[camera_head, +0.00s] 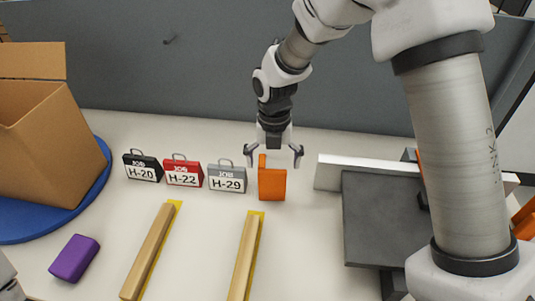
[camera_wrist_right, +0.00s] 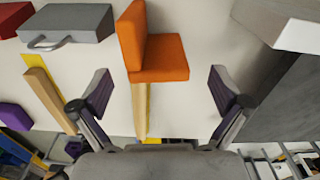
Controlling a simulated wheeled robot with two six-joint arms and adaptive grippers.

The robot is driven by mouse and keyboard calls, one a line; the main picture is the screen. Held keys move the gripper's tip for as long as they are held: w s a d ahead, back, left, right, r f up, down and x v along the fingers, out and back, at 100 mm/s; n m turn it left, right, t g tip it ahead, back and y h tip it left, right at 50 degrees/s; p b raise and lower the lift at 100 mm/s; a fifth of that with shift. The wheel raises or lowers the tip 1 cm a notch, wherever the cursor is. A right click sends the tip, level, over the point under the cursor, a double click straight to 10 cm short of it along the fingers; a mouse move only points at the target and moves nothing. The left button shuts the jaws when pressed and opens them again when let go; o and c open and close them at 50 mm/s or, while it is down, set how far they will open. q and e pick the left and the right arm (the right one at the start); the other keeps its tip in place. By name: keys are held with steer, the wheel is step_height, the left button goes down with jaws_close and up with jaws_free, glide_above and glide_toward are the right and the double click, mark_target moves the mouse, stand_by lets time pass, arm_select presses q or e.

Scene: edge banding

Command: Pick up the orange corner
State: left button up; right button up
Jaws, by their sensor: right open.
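The orange corner (camera_head: 271,184) stands on the white table in the head view, right of the grey H-29 tag. It is L-shaped in the right wrist view (camera_wrist_right: 160,60), with one upright plate and one flat plate. My right gripper (camera_head: 273,156) is open above and just behind the corner. In the right wrist view its spread fingers (camera_wrist_right: 162,92) lie to either side below the corner, and nothing is between them. My left gripper is not clearly in view.
Black H-20 (camera_head: 143,167), red H-22 (camera_head: 184,173) and grey H-29 (camera_head: 227,178) tags stand left of the corner. Two wooden strips (camera_head: 150,252) (camera_head: 243,258) lie in front. A purple block (camera_head: 74,257) and cardboard box (camera_head: 40,140) are left. A grey block (camera_head: 385,222) and white bar (camera_head: 345,172) stand right.

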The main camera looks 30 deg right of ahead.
mark_target(272, 183)
steer(key=shift+s+a+f, duration=0.25)
steer(key=shift+s+f, duration=0.05)
steer(key=shift+f, duration=0.2)
steer(key=shift+s+a+f, duration=0.2)
steer(key=shift+s+f, duration=0.05)
steer(key=shift+f, duration=0.25)
steer(key=f, duration=0.3)
steer(key=w+f+p, duration=0.1)
steer(key=f, duration=0.1)
steer(key=shift+d, duration=0.35)
steer(key=shift+s+a+r, duration=0.1)
steer(key=shift+s, duration=0.05)
steer(key=c, duration=0.7)
